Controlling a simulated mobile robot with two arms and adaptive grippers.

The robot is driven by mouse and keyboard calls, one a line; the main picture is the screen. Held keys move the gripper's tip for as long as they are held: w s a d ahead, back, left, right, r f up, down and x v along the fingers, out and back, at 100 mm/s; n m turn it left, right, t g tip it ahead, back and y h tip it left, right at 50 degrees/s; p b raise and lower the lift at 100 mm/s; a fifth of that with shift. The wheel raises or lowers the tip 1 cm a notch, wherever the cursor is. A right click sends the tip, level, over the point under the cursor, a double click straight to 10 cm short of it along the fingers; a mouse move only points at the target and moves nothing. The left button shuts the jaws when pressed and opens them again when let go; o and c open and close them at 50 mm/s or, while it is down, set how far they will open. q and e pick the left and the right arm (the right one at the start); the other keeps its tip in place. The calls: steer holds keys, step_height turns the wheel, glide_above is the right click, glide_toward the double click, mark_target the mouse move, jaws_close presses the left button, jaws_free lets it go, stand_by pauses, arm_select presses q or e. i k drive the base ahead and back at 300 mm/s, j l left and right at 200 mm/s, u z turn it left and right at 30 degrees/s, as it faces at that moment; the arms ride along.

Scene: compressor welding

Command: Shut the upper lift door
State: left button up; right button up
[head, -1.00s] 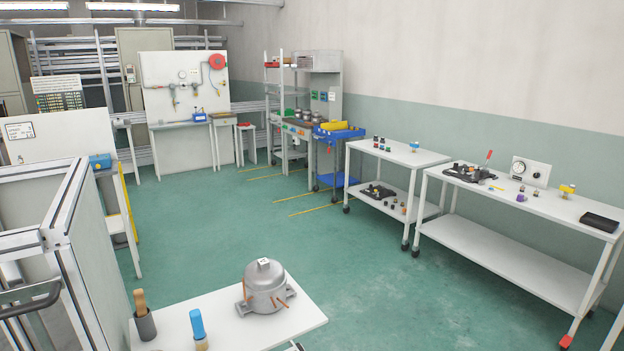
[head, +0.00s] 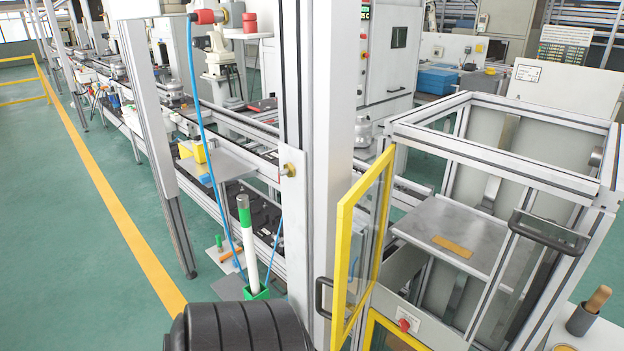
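The upper lift door (head: 362,250) is a clear panel in a yellow frame. It stands open, swung out from the left side of the lift's aluminium frame (head: 470,150). Its black handle (head: 322,297) is on the near edge of the door, in front of a tall grey post. Inside the lift, a grey plate (head: 470,232) carries a small orange-brown piece (head: 452,246). Below the opening is a panel with a red button (head: 404,325). Part of another yellow frame (head: 385,333) shows beneath it. Neither of my grippers is in view.
The tall post (head: 318,130) stands just behind the door. A conveyor line (head: 225,165) runs back to the left. A black bar handle (head: 548,232) sits on the lift's right side. A table with a grey cup (head: 580,320) is at the lower right. Green floor (head: 80,270) is free on the left.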

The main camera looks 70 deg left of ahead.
mark_target(345, 207)
steer(key=k+j+u, duration=0.25)
steer(key=j, duration=0.3)
steer(key=j+u, duration=0.3)
steer(key=j, duration=0.25)
steer(key=k+j+u, duration=0.1)
steer(key=j+u, duration=0.15)
steer(key=j, duration=0.35)
